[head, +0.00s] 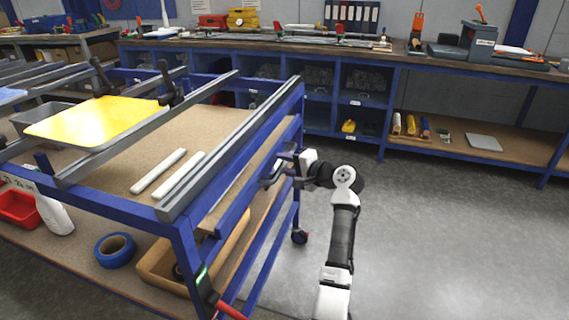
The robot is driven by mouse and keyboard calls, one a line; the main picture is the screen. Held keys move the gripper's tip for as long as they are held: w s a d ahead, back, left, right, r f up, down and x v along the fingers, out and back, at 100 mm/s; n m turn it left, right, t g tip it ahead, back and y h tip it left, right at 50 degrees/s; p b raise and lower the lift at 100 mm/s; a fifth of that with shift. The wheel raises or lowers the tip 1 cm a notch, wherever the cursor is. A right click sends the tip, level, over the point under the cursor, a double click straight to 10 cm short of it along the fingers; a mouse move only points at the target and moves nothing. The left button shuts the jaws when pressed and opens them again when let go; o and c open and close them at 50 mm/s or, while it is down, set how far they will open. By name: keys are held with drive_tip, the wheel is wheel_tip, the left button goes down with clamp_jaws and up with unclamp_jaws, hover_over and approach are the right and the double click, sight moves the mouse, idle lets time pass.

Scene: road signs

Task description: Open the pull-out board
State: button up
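The pull-out board (232,190) appears to be the pale wooden panel with a blue front edge in the right side of the blue cart, below the metal rails. It looks pushed in, roughly flush with the cart's frame. My gripper (270,174) is at the far half of this side, right by the board's front edge. Its dark fingers overlap the blue edge in the picture. Whether they touch it, and whether they are open or closed, is too small to tell.
The blue cart (182,232) carries a yellow sign plate (97,119) and two white bars. A wooden tray (160,262) and blue tape roll (115,250) sit on its lower shelf. A long workbench (440,63) stands behind. The floor (440,240) to the right is clear.

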drive_tip(key=shift+w+a, duration=0.2)
clamp_jaws()
drive_tip(key=shift+f, duration=0.1)
